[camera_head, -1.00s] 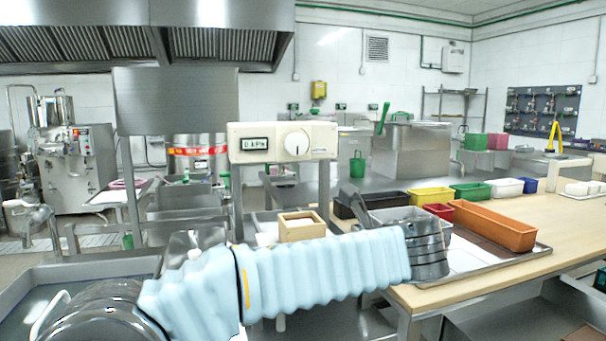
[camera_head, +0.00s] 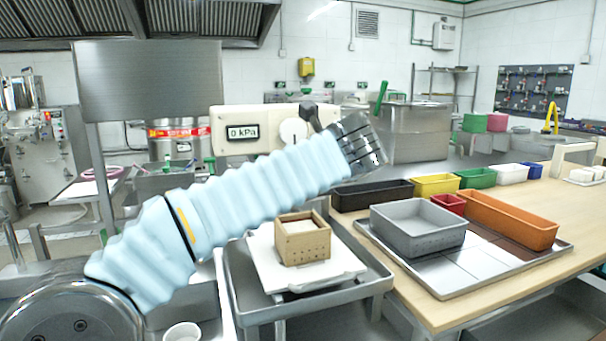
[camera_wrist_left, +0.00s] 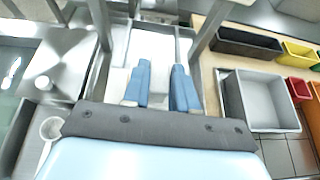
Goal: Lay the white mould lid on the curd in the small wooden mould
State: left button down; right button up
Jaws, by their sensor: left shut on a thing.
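The small wooden mould (camera_head: 303,247) stands upright on a white board (camera_head: 345,262), with white curd (camera_head: 296,226) showing inside its open top. My left gripper (camera_head: 313,114) is raised above and behind the mould in the picture, in front of the press panel's dial. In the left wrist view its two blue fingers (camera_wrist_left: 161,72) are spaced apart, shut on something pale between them. I take this to be the white mould lid, but its outline blends with the white surfaces below. I see no lid on the curd. My right gripper is not in view.
The press panel (camera_head: 230,115) reads 0 kPa. A grey tub (camera_head: 416,240) stands on a metal tray (camera_head: 520,263) at right, beside an orange bin (camera_head: 512,228). Several coloured bins line the wooden table (camera_head: 575,215). A small white cup (camera_head: 183,333) is at the bottom.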

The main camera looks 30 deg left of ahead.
pick_arm(q)
jog(key=shift+f+b, duration=1.9)
jog(key=shift+f, duration=0.05)
jog(key=shift+f+b, duration=0.3)
jog(key=shift+f, duration=0.4)
jog(key=shift+s+p, duration=0.1)
jog(key=shift+p, duration=0.55)
jog(key=shift+f, duration=0.7)
jog(key=shift+c, duration=1.7)
grip_release()
